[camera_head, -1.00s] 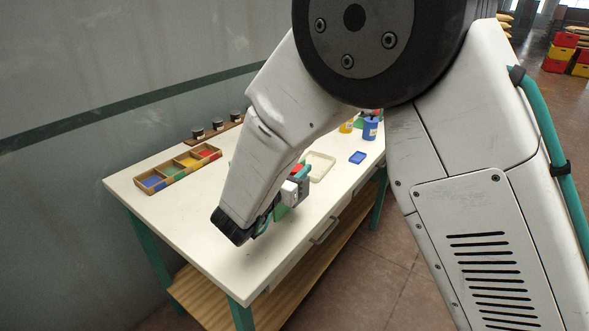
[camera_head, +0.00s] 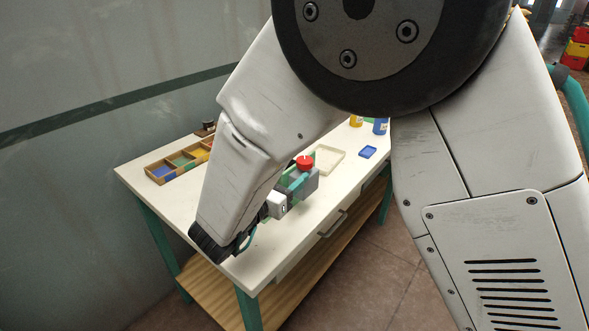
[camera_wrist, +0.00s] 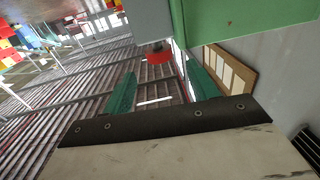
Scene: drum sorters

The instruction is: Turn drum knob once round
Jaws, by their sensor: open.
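The drum's red knob (camera_head: 304,162) shows just above my gripper in the head view, over the white table. In the wrist view the red knob (camera_wrist: 159,55) lies ahead, between the two teal fingertips in the picture. My gripper (camera_wrist: 160,70) is open, with a finger to either side and nothing visibly held. I cannot tell whether a finger touches the knob. In the head view my gripper (camera_head: 297,183) is partly hidden by my arm. A green panel (camera_wrist: 245,22) fills the wrist view's top right. Most of the drum is hidden behind my arm.
The white table (camera_head: 262,238) stands by a grey wall. A divided wooden tray (camera_head: 150,171) with coloured compartments lies at its left. The table's front right is clear.

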